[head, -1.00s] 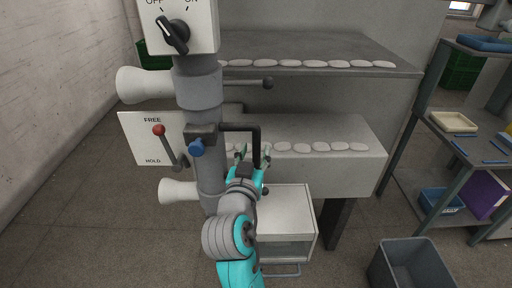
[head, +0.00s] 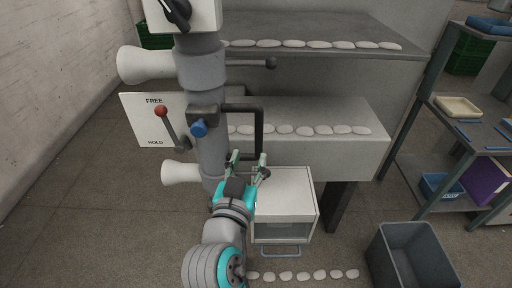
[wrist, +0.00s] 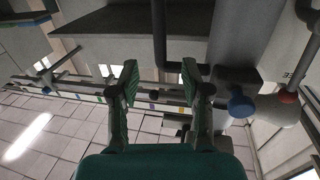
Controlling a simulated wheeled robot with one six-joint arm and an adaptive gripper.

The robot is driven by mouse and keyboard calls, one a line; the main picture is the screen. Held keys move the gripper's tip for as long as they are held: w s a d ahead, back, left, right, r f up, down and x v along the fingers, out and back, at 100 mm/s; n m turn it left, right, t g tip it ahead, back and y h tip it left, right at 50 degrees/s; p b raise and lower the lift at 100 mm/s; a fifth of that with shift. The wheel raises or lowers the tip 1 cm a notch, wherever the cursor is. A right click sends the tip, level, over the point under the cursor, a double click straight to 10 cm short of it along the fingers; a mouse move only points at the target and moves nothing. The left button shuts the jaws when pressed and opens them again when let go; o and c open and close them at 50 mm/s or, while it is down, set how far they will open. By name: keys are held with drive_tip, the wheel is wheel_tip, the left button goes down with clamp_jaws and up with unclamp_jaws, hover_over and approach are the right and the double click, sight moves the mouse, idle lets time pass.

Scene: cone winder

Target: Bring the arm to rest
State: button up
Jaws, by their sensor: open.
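My gripper (head: 248,166) is open and empty in the head view, just in front of the cone winder's grey column (head: 212,130) and above the white cabinet (head: 284,190). In the wrist view its two green fingers (wrist: 160,88) stand apart with nothing between them. The black bent bar (head: 258,128) on the column is just above the fingertips. Whether the fingers touch anything is hard to tell, but they look clear of it. My arm reaches up from the bottom of the head view.
A blue knob (head: 199,128) and a red-balled lever (head: 161,111) on a FREE/HOLD plate (head: 150,132) are close on the left. White cones (head: 180,173) stick out left. A grey bin (head: 408,262) stands at right. A shelf rack (head: 432,118) is further right.

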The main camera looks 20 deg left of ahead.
drive_tip(key=shift+f, duration=0.1)
drive_tip(key=s+d+f+n+g, duration=0.1)
drive_tip(key=s+d+f, duration=0.3)
drive_tip(key=d+f, duration=0.35)
drive_tip(key=s+d+f+n+g+y, duration=0.1)
drive_tip(key=s+d+f, duration=0.2)
drive_tip(key=d+f, duration=0.4)
drive_tip(key=s+d+f+n, duration=0.1)
drive_tip(key=s+d+f, duration=0.3)
drive_tip(key=d+f, duration=0.3)
drive_tip(key=s+d+m+h, duration=0.1)
drive_tip(key=s+d, duration=0.3)
drive_tip(key=s, duration=0.4)
drive_tip(key=s+d+m+h, duration=0.1)
drive_tip(key=s+d, duration=0.3)
drive_tip(key=s, duration=0.5)
drive_tip(key=s+d+m+g+h, duration=0.1)
drive_tip(key=s+d, duration=0.3)
drive_tip(key=s, duration=0.4)
drive_tip(key=shift+s+f+m, duration=0.25)
drive_tip(key=shift+f+m, duration=0.1)
drive_tip(key=shift+m, duration=0.35)
